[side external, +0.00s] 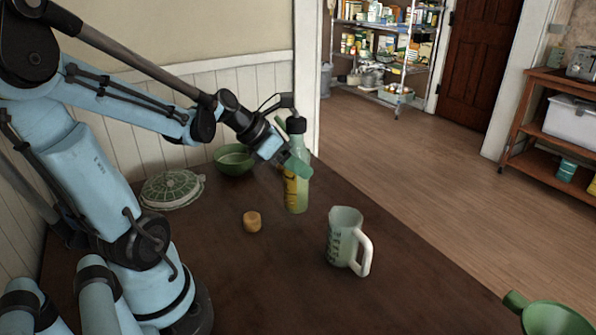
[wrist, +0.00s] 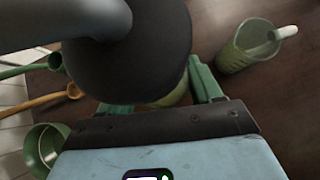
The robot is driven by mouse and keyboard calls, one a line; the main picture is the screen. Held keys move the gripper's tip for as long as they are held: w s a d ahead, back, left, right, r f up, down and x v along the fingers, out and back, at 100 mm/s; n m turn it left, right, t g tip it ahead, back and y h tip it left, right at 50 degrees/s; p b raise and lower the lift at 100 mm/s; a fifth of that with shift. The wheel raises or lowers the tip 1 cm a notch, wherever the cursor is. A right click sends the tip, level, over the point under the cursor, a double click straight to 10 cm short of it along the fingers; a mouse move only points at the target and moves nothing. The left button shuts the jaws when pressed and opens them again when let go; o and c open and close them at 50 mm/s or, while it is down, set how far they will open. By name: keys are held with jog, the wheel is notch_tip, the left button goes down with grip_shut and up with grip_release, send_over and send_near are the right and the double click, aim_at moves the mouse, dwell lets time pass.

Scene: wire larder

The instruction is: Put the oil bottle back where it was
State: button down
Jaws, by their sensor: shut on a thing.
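The oil bottle (side external: 297,192) is upright, with pale green glass, a yellow label and a dark top with a spout. Its base is at or just above the brown table; I cannot tell if it touches. My gripper (side external: 294,168) is shut on the bottle's body below the neck, reaching in from the left. In the wrist view, the bottle's round dark top (wrist: 135,62) and grey spout fill the upper middle and hide most of the body. The green fingers of my gripper (wrist: 165,95) show on both sides of it.
A measuring jug (side external: 343,238) stands right of the bottle, a small wooden cup (side external: 252,221) to its left front. A green bowl (side external: 234,160) and a patterned green lid (side external: 172,189) lie behind left. The table's right edge (side external: 400,232) is near. Wire shelves (side external: 385,50) stand far back.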

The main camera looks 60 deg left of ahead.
aim_at(295, 176)
jog(key=shift+f, duration=1.95)
jog(key=shift+c, duration=0.9)
grip_release()
jog(key=shift+s+r, duration=0.1)
jog(key=shift+r, duration=0.1)
jog(key=v, duration=1.2)
